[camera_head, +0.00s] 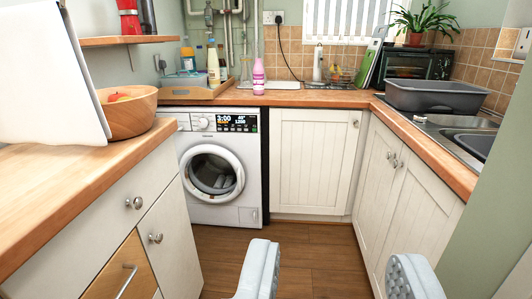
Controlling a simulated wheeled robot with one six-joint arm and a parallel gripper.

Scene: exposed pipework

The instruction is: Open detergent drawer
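The white washing machine (215,167) stands under the worktop at the back, left of the middle. Its round door (211,173) looks shut. The detergent drawer (180,121) is at the upper left of its front, left of the dial and the lit display; it looks shut, and its left part is partly hidden by the near counter. My gripper (335,278) is at the bottom of the view with its two pale fingers wide apart. It is open and empty, over the floor, well short of the machine and to its right.
A wooden counter (60,190) with cupboards, drawers and a wooden bowl (128,111) fills the left side. White cupboards (313,158) stand right of the machine and along the right. A green wall edge (490,215) is close at right. The brown floor (305,245) between is clear.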

